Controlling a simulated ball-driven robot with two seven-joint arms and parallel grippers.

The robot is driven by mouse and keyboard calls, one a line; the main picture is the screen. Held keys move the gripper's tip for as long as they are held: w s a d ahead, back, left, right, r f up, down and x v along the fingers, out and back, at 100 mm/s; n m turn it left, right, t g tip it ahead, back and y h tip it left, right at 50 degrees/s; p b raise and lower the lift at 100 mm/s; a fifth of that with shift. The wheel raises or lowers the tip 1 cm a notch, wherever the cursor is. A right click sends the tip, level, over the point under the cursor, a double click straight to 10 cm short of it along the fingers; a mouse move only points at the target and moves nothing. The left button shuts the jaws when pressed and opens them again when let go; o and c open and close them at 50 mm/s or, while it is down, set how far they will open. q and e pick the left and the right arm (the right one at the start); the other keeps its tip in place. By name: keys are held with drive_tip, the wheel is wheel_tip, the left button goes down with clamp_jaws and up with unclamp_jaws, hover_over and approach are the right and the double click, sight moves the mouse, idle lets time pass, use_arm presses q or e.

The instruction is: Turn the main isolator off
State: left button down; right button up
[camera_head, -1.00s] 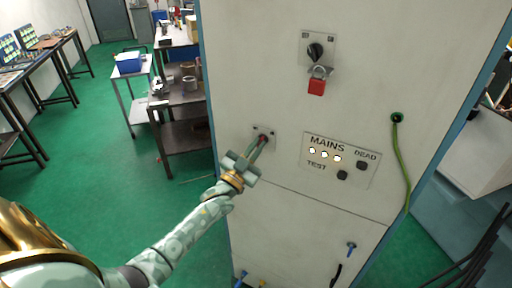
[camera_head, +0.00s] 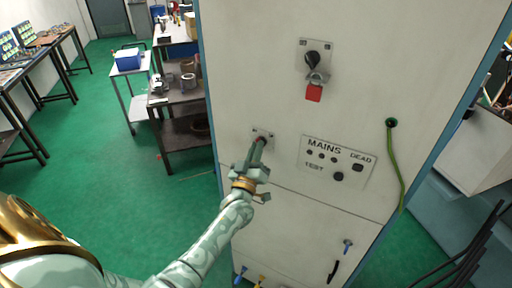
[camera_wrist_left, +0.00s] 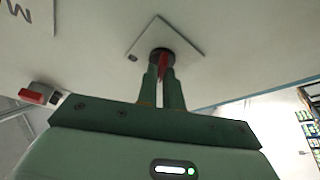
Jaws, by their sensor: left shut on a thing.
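The isolator has a small red handle (camera_wrist_left: 163,64) on a square pale plate (camera_head: 267,134) at the left of the tall cabinet front. My left gripper (camera_head: 257,154) is shut on this handle. In the left wrist view the two green fingers (camera_wrist_left: 163,88) are on either side of the red handle, which stands roughly in line with them. The fingers partly hide the handle in the head view. The MAINS panel (camera_head: 337,163) is to the right, and its small lamps are dark. My right gripper is not in view.
A black rotary knob (camera_head: 312,58) with a red padlock (camera_head: 314,93) is higher on the cabinet (camera_head: 260,60). A green cable (camera_head: 394,155) hangs at the right. A dark workbench (camera_head: 187,141) stands to the left, with clear green floor in front.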

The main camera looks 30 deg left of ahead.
use_arm(q)
drive_tip(key=shift+n+y, duration=0.4)
drive_tip(key=shift+n, duration=0.2)
drive_tip(key=c, duration=1.5)
unclamp_jaws()
drive_tip(key=shift+c, duration=0.2)
drive_tip(key=shift+f, duration=0.1)
drive_tip(key=b+v, duration=0.3)
drive_tip(key=v, duration=1.3)
drive_tip(key=shift+s+r, duration=0.2)
drive_tip(key=shift+r, duration=0.05)
